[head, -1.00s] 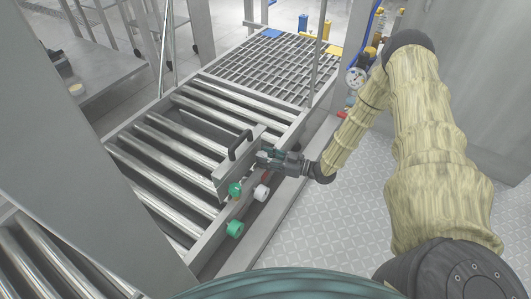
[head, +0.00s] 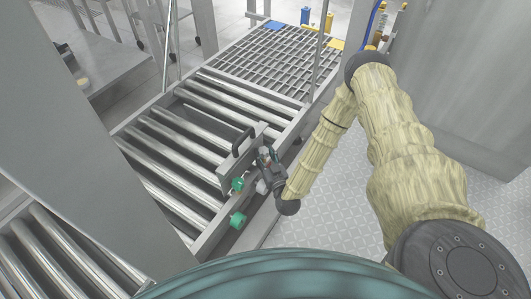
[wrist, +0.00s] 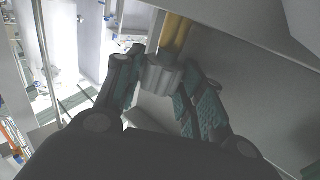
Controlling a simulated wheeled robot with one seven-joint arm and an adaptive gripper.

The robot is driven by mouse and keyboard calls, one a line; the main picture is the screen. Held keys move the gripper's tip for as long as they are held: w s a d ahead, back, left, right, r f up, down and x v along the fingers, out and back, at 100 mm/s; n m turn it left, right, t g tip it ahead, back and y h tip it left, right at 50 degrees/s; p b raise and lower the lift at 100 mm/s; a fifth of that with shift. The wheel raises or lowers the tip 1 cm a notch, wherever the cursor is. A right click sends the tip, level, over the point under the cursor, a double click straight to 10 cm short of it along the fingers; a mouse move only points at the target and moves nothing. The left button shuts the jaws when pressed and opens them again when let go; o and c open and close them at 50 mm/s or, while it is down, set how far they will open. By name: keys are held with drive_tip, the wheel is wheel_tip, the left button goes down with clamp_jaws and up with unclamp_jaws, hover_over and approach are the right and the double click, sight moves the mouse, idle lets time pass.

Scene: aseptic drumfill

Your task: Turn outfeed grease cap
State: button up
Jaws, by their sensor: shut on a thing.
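My gripper (head: 265,153) is at the near side rail of the roller conveyor, beside an upright plate with a dark handle (head: 243,141). In the wrist view its two dark, green-padded fingers (wrist: 157,88) are closed around a grey ribbed cap (wrist: 160,75). The cap sits on a brass-yellow stem (wrist: 176,34). In the head view the held cap is small and mostly hidden by the fingers. Two green knobs (head: 237,184) (head: 238,220) stick out from the rail, left of and below my gripper. A pale knob (head: 262,187) is partly hidden by my gripper.
The roller conveyor (head: 165,150) runs up to a grated section (head: 270,62) with blue and yellow pads. A grey post (head: 80,110) stands at the left. Patterned floor (head: 340,200) lies open to the right of the rail.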

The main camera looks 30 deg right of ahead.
drive_tip(key=shift+m+h, duration=0.5)
drive_tip(key=shift+h, duration=0.4)
drive_tip(key=shift+p, duration=0.3)
drive_tip(key=o, duration=1)
drive_tip(key=shift+a, duration=0.1)
drive_tip(key=shift+v, duration=3.95)
drive_tip(key=shift+a, duration=0.1)
